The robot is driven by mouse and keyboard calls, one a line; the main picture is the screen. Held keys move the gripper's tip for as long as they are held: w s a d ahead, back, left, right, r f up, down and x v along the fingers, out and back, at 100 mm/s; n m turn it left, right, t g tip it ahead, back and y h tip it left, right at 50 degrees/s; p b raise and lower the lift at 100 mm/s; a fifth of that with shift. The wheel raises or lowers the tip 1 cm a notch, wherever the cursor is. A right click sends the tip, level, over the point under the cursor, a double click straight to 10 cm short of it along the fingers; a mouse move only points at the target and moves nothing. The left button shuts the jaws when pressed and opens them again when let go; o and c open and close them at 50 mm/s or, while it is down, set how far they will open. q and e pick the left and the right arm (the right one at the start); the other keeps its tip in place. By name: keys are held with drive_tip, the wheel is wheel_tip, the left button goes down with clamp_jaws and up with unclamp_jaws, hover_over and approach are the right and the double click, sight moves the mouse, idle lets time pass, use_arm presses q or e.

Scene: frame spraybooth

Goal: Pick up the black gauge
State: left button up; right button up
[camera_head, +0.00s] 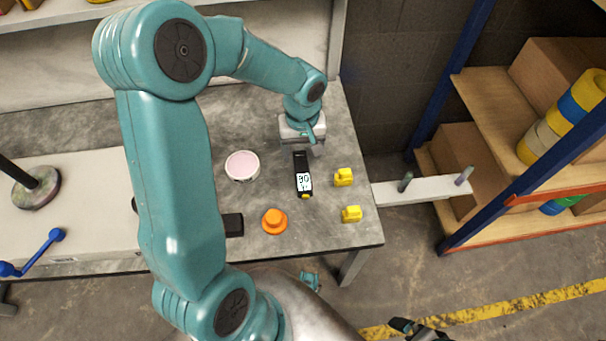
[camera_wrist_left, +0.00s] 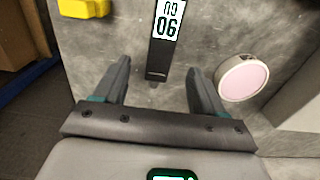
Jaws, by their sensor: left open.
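The black gauge (camera_head: 303,176) lies on the grey metal table (camera_head: 330,222), its lit white display with digits facing up. In the left wrist view the gauge (camera_wrist_left: 163,45) lies ahead of the fingers, with its plain black end close to the gap between them. My left gripper (camera_head: 302,148) is over the table at the gauge's far end, pointing down.
Yellow pieces (camera_head: 344,177) lie right of the gauge, one also in the left wrist view (camera_wrist_left: 84,8). An orange knob-like piece (camera_head: 274,221) and a round pink-topped tin (camera_head: 242,165) lie to its left. Shelving with boxes (camera_head: 470,160) stands at right.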

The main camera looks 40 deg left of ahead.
sight(302, 167)
use_arm(q)
wheel_tip(302, 167, down, 6)
drive_tip(key=shift+s+b, duration=0.15)
drive_tip(key=shift+b, duration=0.75)
clamp_jaws()
drive_tip(key=shift+r, duration=0.2)
wheel_tip(302, 167, up, 20)
drive_tip(key=p, duration=0.5)
drive_tip(key=shift+p, duration=0.3)
